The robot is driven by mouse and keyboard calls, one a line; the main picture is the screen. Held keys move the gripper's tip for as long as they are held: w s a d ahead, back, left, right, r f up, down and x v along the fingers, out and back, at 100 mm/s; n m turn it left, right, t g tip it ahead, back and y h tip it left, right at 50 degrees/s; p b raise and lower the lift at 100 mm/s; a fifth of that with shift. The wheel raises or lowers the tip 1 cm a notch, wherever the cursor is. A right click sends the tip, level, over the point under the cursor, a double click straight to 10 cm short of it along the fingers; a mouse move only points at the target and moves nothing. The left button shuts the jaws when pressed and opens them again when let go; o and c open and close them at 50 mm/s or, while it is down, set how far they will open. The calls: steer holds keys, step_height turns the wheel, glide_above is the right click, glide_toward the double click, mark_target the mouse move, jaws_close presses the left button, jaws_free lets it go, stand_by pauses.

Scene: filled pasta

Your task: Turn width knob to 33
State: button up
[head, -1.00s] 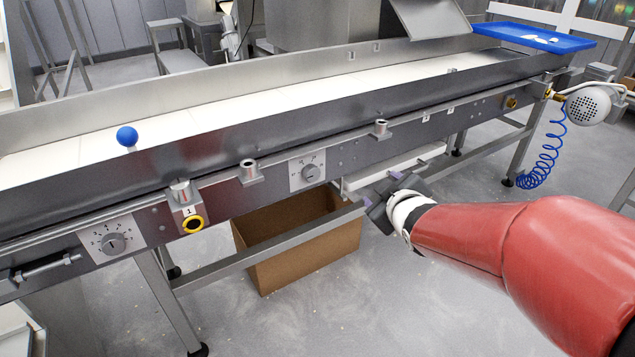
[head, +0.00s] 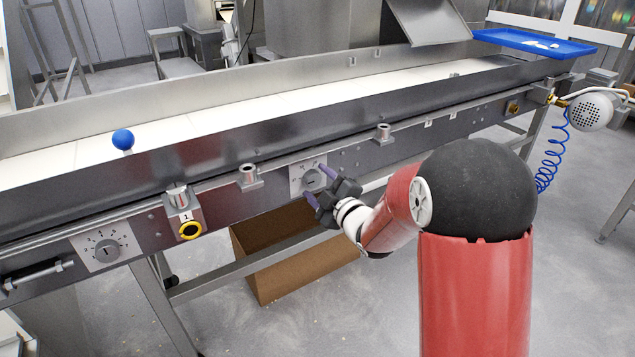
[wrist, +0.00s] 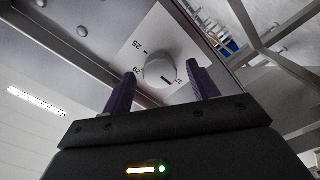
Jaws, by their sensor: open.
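Two grey dial knobs sit on pale square plates on the conveyor's front rail. The right knob (head: 312,180) is just beyond my gripper (head: 316,197). In the wrist view the same knob (wrist: 159,71) lies ahead, between my open purple fingers (wrist: 161,88), with no clear contact. Its plate (wrist: 146,47) shows marks that look like 25, 29 and a partly hidden one. Which knob is for width cannot be read. The left knob (head: 107,250) is on a plate with several numbers, well away from my gripper.
A yellow-ringed button (head: 190,230) marked 1 sits between the knobs. Metal posts (head: 249,176) stick up from the rail. An open cardboard box (head: 300,279) stands on the floor below. A blue tray (head: 535,42) is at the far right end.

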steer(key=shift+w+a, duration=0.3)
steer(key=shift+w, duration=0.1)
steer(key=c, duration=1)
